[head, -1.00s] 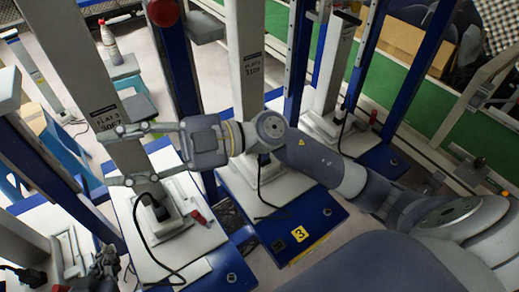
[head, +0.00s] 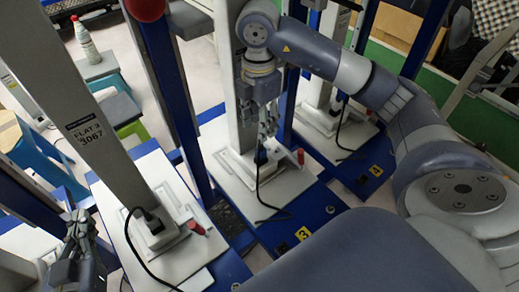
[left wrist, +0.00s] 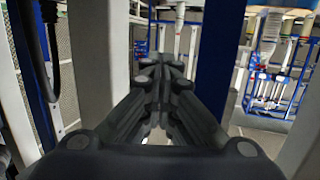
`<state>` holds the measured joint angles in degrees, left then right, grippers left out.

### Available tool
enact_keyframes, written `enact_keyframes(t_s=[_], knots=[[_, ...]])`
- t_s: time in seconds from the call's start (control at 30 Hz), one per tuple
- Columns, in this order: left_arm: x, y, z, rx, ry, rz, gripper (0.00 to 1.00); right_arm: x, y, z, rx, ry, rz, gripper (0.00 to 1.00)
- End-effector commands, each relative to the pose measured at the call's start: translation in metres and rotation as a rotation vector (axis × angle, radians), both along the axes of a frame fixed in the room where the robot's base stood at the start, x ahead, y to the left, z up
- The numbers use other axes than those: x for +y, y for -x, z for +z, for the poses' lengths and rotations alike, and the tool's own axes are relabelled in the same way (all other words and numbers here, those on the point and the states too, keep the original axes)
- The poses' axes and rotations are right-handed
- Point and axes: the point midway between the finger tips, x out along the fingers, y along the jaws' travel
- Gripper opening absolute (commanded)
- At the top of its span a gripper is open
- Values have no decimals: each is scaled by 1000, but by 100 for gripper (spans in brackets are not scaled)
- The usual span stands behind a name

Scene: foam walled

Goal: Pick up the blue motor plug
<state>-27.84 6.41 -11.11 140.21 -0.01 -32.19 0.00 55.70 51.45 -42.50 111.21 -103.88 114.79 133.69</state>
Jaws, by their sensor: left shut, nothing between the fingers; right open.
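The blue motor plug (head: 261,156) is small at the foot of the middle column, with a black cable running down from it onto the white plate. My right gripper (head: 268,132) points down just above the plug, close beside the column. Its fingers are open, and I cannot tell whether they touch the plug. My left gripper (head: 80,226) is at the lower left of the head view, away from the plug. In the left wrist view its fingers (left wrist: 163,80) are shut and empty.
A left column (head: 75,110) has a dark plug (head: 152,222) and cable at its foot. A red handle (head: 301,157) stands right of the blue plug, and another (head: 196,228) lies on the left plate. Blue posts rise beside the columns.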

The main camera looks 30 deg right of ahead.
Motion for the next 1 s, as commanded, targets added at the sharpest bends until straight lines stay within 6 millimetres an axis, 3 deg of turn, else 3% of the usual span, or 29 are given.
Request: enact_keyframes(t_s=[0.5, 0.83, 1.0], knots=[[-12, -4, 75, -383, 99, -24, 0, 0, 1, -47, 3, -3, 3, 41], [-13, 0, 95, -480, 125, -29, 0, 0, 1, -58, 1, -3, 3, 41], [-14, 9, 117, -606, 161, -37, 0, -2, 1, -70, 3, -3, 4, 41]])
